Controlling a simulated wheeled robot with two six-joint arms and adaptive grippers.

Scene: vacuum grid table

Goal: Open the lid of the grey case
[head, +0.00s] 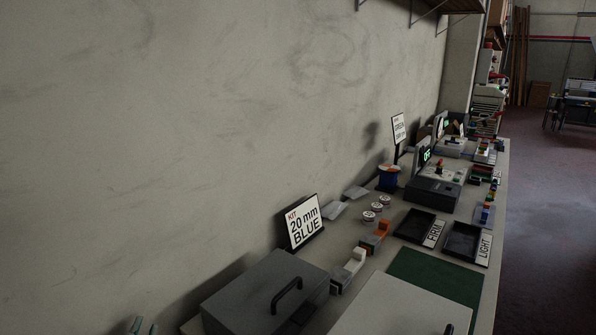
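The grey case (248,291) stands at the bottom, left of centre, near the wall. Its flat lid looks closed, with a dark arched handle (286,294) towards its right side. The lower part of the case is cut off by the frame edge. My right gripper is not in view.
A light grey panel (400,309) with a dark knob lies right of the case, on a green mat (436,277). A "20 mm BLUE" sign (304,226) stands behind the case. Black trays (415,224) and small blocks sit farther along the table. The wall rises close on the left.

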